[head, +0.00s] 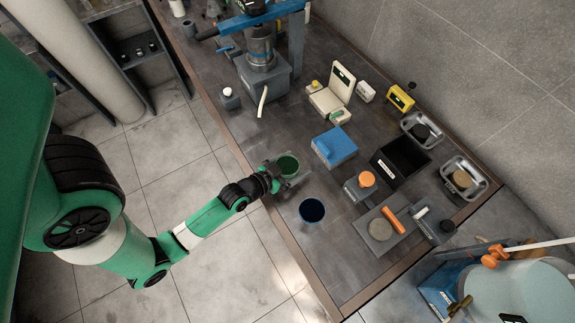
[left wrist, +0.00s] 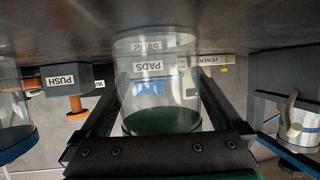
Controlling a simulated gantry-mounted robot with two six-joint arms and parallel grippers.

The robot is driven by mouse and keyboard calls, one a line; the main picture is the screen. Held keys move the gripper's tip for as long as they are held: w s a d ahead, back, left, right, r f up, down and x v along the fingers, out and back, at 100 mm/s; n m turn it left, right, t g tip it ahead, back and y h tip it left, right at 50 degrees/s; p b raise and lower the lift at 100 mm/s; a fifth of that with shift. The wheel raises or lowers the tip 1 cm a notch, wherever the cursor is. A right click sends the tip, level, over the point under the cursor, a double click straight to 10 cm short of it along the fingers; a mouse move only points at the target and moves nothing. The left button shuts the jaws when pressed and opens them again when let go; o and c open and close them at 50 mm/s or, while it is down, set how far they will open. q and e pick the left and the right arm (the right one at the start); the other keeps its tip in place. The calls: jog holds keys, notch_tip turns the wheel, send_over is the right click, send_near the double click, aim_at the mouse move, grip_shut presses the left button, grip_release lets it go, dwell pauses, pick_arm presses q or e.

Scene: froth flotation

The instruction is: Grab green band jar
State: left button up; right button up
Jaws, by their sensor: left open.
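The green band jar (head: 288,165) is a clear, open-topped jar standing on the bench near its left edge. My left gripper (head: 279,174) is at the jar, low over the bench. In the left wrist view, which shows the bench upside down, the clear jar (left wrist: 155,80) is between the two open fingers, with its green band partly hidden behind the gripper's dark crossbar. I cannot tell whether either finger touches the glass. My right gripper is not in view.
A blue-banded jar (head: 312,210) stands close in front of the green one; it also shows in the left wrist view (left wrist: 14,135). A blue box (head: 335,146), a black bin (head: 400,162) and an orange-topped block (head: 361,184) stand to the right. A grey machine (head: 264,78) is behind.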

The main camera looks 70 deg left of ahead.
pick_arm(q)
jog(key=shift+w+f, duration=0.1)
jog(key=shift+c, duration=0.2)
jog(key=c, duration=1.2)
